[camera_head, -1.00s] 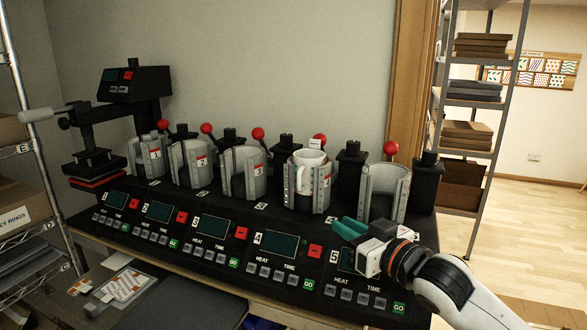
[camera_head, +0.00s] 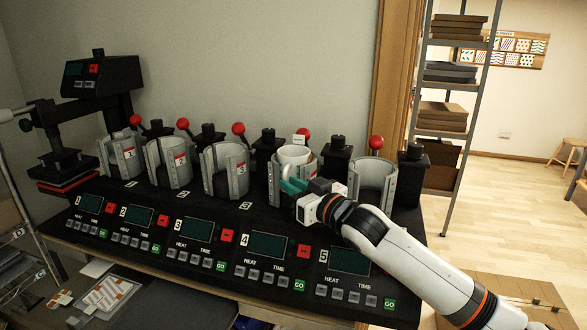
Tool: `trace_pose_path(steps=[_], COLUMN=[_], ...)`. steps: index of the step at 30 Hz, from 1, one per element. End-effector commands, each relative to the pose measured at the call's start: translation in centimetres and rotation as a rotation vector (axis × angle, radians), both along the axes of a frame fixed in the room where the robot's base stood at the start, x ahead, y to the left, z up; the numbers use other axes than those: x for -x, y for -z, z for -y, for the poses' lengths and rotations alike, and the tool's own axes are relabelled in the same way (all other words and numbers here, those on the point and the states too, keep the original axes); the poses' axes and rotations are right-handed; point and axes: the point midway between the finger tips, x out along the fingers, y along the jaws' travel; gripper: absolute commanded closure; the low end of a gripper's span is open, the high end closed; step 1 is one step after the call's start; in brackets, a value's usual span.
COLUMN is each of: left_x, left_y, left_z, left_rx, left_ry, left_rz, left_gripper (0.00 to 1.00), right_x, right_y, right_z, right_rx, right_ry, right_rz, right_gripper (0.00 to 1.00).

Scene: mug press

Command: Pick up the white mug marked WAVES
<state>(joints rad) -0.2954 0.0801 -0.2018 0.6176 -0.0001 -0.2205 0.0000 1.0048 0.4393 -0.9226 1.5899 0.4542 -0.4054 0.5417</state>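A white mug (camera_head: 295,156) sits upright inside the grey clamp of press station 4, its rim above the clamp's front opening. Any lettering on it is not readable from here. My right gripper (camera_head: 292,186), with teal fingers, is at the front opening of station 4, just in front of the mug. The fingers cover the lower part of the mug and its handle. I cannot tell whether they touch it or how wide they are apart. My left gripper is not in view.
Several other grey clamps, such as station 3 (camera_head: 226,172) and station 5 (camera_head: 372,186), stand in the row and look empty. Red-knobbed levers (camera_head: 376,143) rise behind them. A flat press (camera_head: 70,150) stands at the left. A shelf rack (camera_head: 450,100) is at the right.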

Motion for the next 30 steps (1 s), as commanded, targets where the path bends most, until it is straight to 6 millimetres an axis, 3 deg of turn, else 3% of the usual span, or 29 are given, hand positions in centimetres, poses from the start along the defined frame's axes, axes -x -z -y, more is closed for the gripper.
trace_pose_path(steps=[1,6,16,19,30], left_x=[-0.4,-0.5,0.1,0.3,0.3], left_y=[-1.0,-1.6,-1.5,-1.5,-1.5], left_z=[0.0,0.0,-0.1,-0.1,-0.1], left_rx=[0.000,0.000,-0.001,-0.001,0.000], left_ry=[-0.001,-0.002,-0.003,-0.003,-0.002], left_rz=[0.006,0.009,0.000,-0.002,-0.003], left_gripper=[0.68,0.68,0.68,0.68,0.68], right_x=[-0.6,-2.1,-2.4,-2.4,-2.4], right_y=[-0.5,-0.1,0.0,0.0,-0.2], right_z=[-0.5,-1.6,-1.9,-1.9,-1.9], right_rx=[0.001,0.001,0.001,0.001,-0.001], right_ry=[0.000,0.000,-0.001,-0.001,-0.001], right_rz=[-0.001,0.000,0.001,0.001,0.004], right_gripper=[0.82,0.82,0.82,0.99,1.00])
